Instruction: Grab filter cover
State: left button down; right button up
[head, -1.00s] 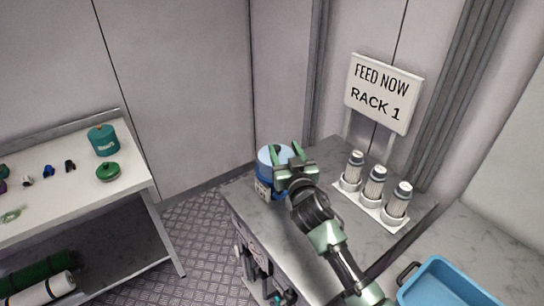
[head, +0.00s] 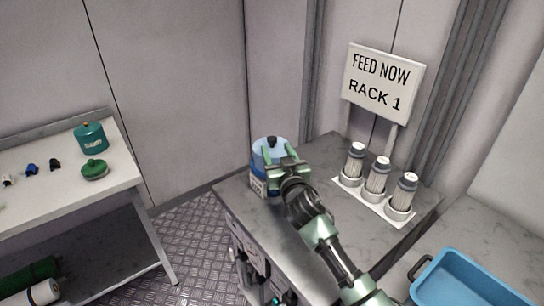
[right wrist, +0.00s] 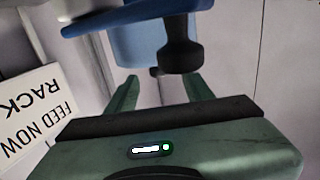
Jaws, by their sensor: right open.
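A blue canister with a light blue upper body (head: 268,151) stands at the back left of the grey cabinet top; I take it to be the filter and its cover. In the right wrist view its light blue body (right wrist: 138,42), a darker blue rim and a black knob (right wrist: 181,50) show close up. My right gripper (head: 272,158) is open at the canister's near upper side. In the right wrist view the open fingers (right wrist: 160,88) reach to either side of the knob, with no visible grip. Contact cannot be told. My left gripper is not in view.
A white holder with several grey-capped cartridges (head: 376,178) stands right of my right arm, before the "RACK 1" sign (head: 382,84). A blue tray (head: 465,282) lies at lower right. A bench (head: 110,187) at left bears a teal canister (head: 90,138) and green lid (head: 95,169).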

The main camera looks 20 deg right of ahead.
aim_at(273, 141)
jog(key=w, duration=0.1)
jog(key=w+b, duration=0.1)
jog(key=w, duration=0.2)
jog(key=shift+w+d+r, duration=0.15)
jog(key=shift+w+r, duration=0.1)
jog(key=shift+w, duration=0.1)
jog(key=shift+s, duration=0.1)
grip_shut()
dwell(1.0)
